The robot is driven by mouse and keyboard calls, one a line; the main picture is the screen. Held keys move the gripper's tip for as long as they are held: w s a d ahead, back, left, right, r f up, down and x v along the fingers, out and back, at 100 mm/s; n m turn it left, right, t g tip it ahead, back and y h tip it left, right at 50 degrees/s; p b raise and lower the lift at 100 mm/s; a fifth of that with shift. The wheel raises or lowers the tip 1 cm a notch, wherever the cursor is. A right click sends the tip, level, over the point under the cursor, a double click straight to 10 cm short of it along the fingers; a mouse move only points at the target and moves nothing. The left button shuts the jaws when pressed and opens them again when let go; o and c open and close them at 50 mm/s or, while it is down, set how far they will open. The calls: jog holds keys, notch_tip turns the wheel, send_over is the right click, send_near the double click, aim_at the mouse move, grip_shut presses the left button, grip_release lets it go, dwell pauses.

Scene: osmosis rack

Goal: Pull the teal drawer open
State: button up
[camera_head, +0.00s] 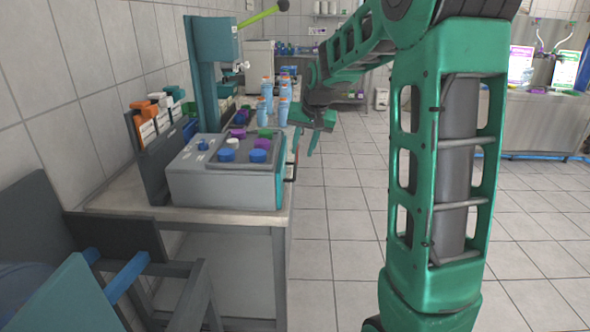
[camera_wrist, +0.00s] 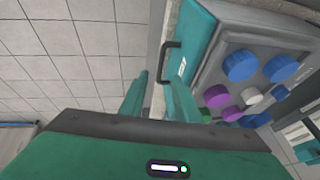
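The teal drawer (camera_head: 281,172) is the front of a grey box on the bench, with a dark bar handle (camera_head: 291,170) on its face. The face looks flush with the box. In the wrist view the teal drawer face (camera_wrist: 198,38) is at upper centre, with its handle (camera_wrist: 166,62) on its left side. My gripper (camera_head: 310,142) is in front of and beyond the box in the head view. In the wrist view my gripper (camera_wrist: 156,76) is open, with a gap between its fingers. The handle appears just ahead of the fingertips; contact cannot be told.
The grey box (camera_head: 222,185) has several blue, purple, green and white caps on top. Blue bottles (camera_head: 267,95) stand behind it on the bench (camera_head: 150,195). A teal stand (camera_head: 206,70) rises behind it. A chair-like frame is at lower left. The tiled floor (camera_head: 335,235) is clear.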

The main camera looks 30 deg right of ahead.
aim_at(295, 171)
jog(key=x, duration=1.1)
jog(key=shift+w+r, duration=0.1)
jog(key=shift+w, duration=0.2)
grip_shut()
